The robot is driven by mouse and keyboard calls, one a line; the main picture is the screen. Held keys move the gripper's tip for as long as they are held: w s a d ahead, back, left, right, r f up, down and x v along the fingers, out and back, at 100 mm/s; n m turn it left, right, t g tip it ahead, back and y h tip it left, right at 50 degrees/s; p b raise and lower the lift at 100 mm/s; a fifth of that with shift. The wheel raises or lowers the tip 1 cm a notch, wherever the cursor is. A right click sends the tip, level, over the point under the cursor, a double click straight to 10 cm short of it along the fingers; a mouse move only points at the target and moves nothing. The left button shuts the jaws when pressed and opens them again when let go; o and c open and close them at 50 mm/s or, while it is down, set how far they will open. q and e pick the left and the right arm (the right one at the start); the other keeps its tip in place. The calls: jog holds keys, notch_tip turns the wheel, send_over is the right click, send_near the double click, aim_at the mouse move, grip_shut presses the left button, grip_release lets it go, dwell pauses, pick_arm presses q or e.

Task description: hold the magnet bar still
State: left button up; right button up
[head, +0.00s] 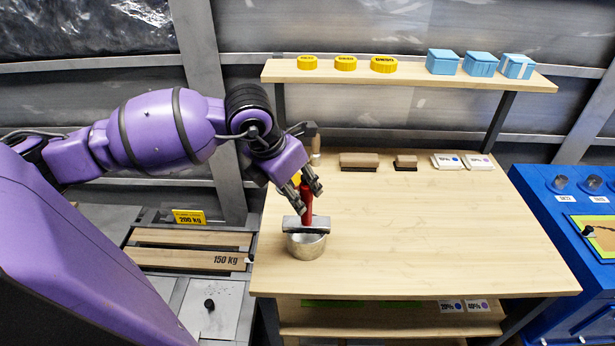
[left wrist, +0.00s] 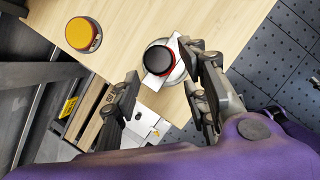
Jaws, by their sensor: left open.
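The magnet bar has a red upright handle (head: 307,208) and a grey crossbar (head: 306,225) that lies across the top of a round metal cup (head: 307,246) near the table's left front edge. In the left wrist view its black round top (left wrist: 159,60) shows over the pale bar, with the cup's rim (left wrist: 177,77) around it. My left gripper (head: 307,196) is open, pointing down, with its fingers on either side of the handle's upper part; whether they touch it cannot be told. My right gripper is not in view.
A yellow round item (left wrist: 83,35) stands near the magnet bar. Two brown-topped blocks (head: 360,161) and white labelled cards (head: 446,161) lie at the table's back. A shelf (head: 412,74) above holds yellow tins and blue boxes. The table's middle and right (head: 440,230) are clear.

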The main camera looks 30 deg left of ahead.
aim_at(301, 199)
pick_arm(q)
jog(key=x, duration=0.3)
jog(key=shift+s+d+f, duration=0.1)
jog(key=shift+s+f, duration=0.15)
jog(key=shift+f, duration=0.05)
jog(key=shift+x, duration=1.95)
jog(key=shift+w, duration=0.15)
jog(key=shift+c, duration=0.3)
grip_shut()
jog(key=c, duration=0.6)
grip_release()
grip_shut()
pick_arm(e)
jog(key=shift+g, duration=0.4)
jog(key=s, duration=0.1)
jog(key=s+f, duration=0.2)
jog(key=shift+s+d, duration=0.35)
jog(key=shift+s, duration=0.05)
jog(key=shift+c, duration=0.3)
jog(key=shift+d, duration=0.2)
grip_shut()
